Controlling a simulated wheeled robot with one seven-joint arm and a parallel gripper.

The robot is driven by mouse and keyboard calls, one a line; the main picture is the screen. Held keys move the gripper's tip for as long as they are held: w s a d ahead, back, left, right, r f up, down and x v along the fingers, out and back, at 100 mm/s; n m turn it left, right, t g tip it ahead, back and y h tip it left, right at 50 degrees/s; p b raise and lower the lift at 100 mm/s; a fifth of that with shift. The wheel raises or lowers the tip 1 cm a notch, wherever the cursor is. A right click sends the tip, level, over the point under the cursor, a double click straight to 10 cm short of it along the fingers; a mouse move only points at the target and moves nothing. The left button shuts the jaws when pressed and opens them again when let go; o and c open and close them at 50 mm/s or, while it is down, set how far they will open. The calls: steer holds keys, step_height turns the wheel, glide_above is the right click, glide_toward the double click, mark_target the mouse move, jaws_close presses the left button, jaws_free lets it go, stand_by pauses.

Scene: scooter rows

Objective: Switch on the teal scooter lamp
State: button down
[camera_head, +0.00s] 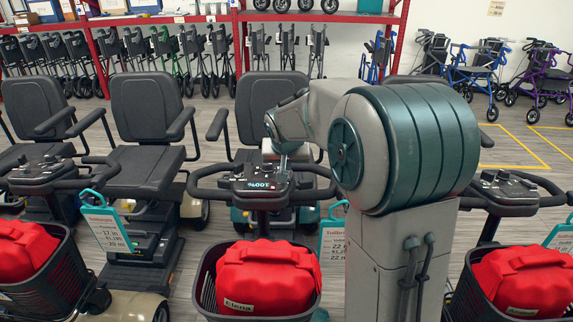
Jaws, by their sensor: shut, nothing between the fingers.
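The scooter in the middle has teal body parts (309,215) beside its dark seat, a black handlebar and a control console (254,184). The console has a small lit display with light characters. My gripper (283,178) points down at the right part of this console, with its fingers shut and empty. The fingertips are small here, and I cannot tell if they touch a control. I cannot make out the lamp or whether it is lit. My arm hides the area to the right of the console.
A basket (206,285) with a red bag (265,278) sits in front of the middle scooter. Other scooters stand close on both sides, with similar baskets. Price tags (333,243) hang near the handlebars. Folded walkers line the back wall under red shelving (265,17).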

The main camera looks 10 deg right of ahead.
step_height(320, 180, up, 5)
steer(key=p, duration=0.3)
steer(key=shift+f, duration=0.15)
steer(key=s+a+r+b, duration=0.1)
steer(key=s+r, duration=0.5)
steer(key=shift+s+a+r, duration=0.15)
steer(key=shift+s+a, duration=0.15)
steer(key=shift+a, duration=0.05)
steer(key=s+f+n+g+p, duration=0.1)
steer(key=s+f+p, duration=0.1)
steer(key=s, duration=1)
steer(key=s+f+n+g+y+p, duration=0.1)
steer(key=s+f+g+p, duration=0.1)
steer(key=s, duration=1)
steer(key=shift+s+a+f+n+y+p, duration=0.15)
steer(key=shift+s+f+n+y+p, duration=0.2)
steer(key=shift+p, duration=0.55)
steer(key=shift+w, duration=0.1)
